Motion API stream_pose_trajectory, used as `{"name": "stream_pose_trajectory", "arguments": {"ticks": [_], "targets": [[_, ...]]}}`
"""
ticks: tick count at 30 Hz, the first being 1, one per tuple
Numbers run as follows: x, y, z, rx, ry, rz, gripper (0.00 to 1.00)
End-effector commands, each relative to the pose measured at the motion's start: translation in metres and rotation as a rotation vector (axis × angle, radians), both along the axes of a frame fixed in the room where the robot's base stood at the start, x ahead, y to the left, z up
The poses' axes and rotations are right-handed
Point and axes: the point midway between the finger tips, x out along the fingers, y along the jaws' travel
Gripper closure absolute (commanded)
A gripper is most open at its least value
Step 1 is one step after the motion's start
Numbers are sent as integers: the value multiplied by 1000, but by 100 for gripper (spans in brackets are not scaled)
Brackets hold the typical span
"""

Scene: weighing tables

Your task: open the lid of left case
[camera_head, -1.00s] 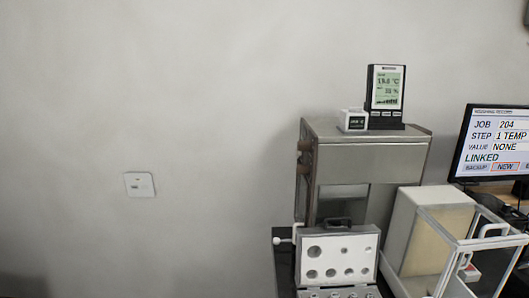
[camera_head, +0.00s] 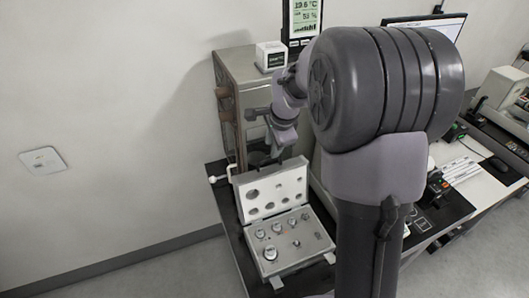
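The case (camera_head: 268,268) sits on the dark table with its lid (camera_head: 240,194) standing open, tilted back. The lid's pale inner face has several round recesses. Several metal weights (camera_head: 277,228) sit in the base. My gripper (camera_head: 262,158) is just above and behind the lid's upper edge. Its fingertips are small and dark, partly merged with the lid edge. I cannot tell whether they touch the lid or its handle, nor whether they are open or shut. Only this one case is clearly seen; my arm hides the table to its right.
A metal cabinet (camera_head: 236,78) stands behind the case, with a white cube display (camera_head: 271,56) and a temperature meter (camera_head: 303,18) on top. A monitor (camera_head: 440,26) and other equipment stand at the right. A white knob (camera_head: 213,180) is left of the lid. Floor is clear at left.

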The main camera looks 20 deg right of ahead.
Motion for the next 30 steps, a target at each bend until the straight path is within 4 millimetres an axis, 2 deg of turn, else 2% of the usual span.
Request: {"name": "stream_pose_trajectory", "arguments": {"ticks": [1,3,9,13,20,25,26,30], "targets": [[5,0,-16,1,3,1,67],[11,0,-33,1,2,1,67],[24,0,-64,0,0,1,67],[27,0,-71,0,-1,1,67],[27,0,-71,0,-2,1,67],[27,0,-71,0,-1,1,97],[27,0,-71,-1,-1,2,100],[27,0,-71,-1,-1,2,100]]}}
